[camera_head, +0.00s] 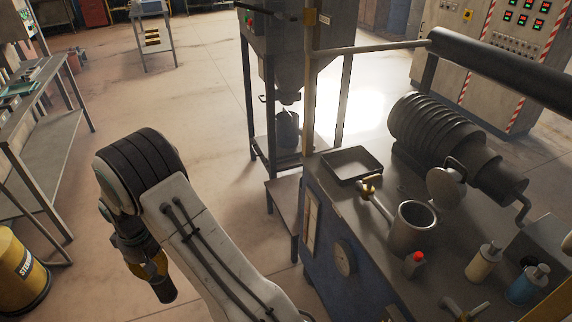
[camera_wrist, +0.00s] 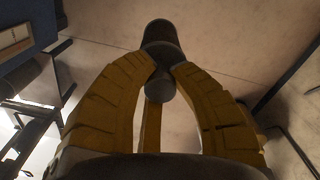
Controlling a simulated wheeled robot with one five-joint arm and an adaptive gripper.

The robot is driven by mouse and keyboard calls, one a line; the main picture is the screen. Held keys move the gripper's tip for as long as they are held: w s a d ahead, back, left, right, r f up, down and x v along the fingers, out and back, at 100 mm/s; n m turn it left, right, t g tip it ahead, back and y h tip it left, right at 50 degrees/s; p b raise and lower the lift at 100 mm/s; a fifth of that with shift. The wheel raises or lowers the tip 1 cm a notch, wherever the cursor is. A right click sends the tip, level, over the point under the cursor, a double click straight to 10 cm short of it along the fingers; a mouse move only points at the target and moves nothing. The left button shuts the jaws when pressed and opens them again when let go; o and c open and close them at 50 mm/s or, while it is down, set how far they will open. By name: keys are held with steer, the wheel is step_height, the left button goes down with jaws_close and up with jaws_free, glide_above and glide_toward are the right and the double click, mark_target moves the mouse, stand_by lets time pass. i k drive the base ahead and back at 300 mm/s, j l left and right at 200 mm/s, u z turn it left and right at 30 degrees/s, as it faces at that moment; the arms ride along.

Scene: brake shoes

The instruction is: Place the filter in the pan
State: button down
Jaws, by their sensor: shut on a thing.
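My gripper (camera_head: 152,268) hangs at the lower left in the head view, over the floor and well left of the workbench. In the wrist view its yellow fingers (camera_wrist: 165,70) are shut on a dark cylindrical filter (camera_wrist: 162,38). The filter also shows as a dark cylinder (camera_head: 163,290) below the fingers in the head view, pointing downward and slightly tilted. The pan (camera_head: 352,167) is a shallow dark rectangular tray at the far left corner of the workbench top. It looks empty. The pan is not clearly visible in the wrist view.
The workbench (camera_head: 385,255) carries a metal pot (camera_head: 412,226), a red-capped bottle (camera_head: 414,264), pump bottles (camera_head: 484,262) and a ribbed machine (camera_head: 440,130). A brass-ended tool (camera_head: 371,190) lies near the pan. A yellow barrel (camera_head: 20,275) stands at left. Open floor lies between.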

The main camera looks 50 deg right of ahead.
mark_target(352, 167)
steer(key=i+j+z, duration=0.4)
steer(key=i+j, duration=0.35)
steer(key=i+l+z, duration=0.1)
steer(key=i+z, duration=0.35)
steer(key=i, duration=0.8)
steer(key=i+l+z, duration=0.3)
steer(key=i+l, duration=0.3)
